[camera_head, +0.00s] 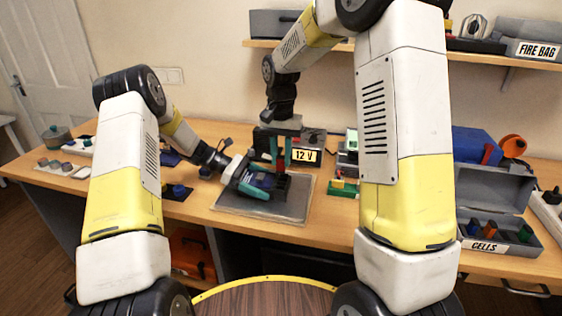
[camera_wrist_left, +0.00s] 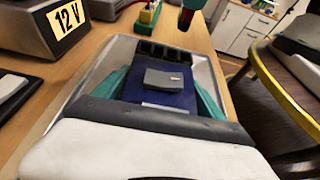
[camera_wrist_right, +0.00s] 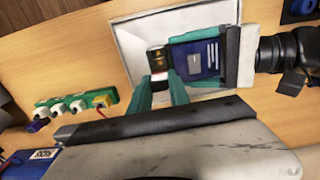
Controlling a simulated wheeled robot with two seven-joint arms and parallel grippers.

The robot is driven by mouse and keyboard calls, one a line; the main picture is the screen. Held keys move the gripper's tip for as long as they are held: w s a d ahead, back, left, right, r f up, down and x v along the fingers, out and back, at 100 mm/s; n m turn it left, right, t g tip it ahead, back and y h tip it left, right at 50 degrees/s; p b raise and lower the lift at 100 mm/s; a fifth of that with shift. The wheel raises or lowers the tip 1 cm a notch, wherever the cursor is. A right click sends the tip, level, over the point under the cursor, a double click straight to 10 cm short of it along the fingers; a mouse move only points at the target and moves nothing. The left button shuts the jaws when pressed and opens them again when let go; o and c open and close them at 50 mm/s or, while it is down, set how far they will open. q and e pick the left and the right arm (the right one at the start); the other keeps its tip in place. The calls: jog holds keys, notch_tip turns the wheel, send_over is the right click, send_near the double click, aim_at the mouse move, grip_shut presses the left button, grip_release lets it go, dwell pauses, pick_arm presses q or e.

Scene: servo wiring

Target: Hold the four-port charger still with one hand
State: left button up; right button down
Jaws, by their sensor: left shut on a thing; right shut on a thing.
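The four-port charger is a dark blue body with a black slotted end (camera_head: 262,180), on a grey tray (camera_head: 235,206). My left gripper (camera_wrist_left: 160,98) is shut on the charger, with teal fingers along both sides of the blue body (camera_wrist_left: 152,80). My right gripper (camera_head: 281,160) points down over the black end. It is shut on a small reddish thing (camera_wrist_right: 158,74), mostly hidden between its fingers. In the right wrist view the charger's label side (camera_wrist_right: 198,60) faces up.
A 12 V box (camera_head: 306,156) stands behind the tray. A green block with several plugs (camera_wrist_right: 75,106) is to its right. An open CELLS box (camera_head: 482,246) holds coloured cells further right. A power strip (camera_head: 62,170) lies at the left.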

dwell(0.3)
pick_arm(q)
jog(key=o, duration=1.6)
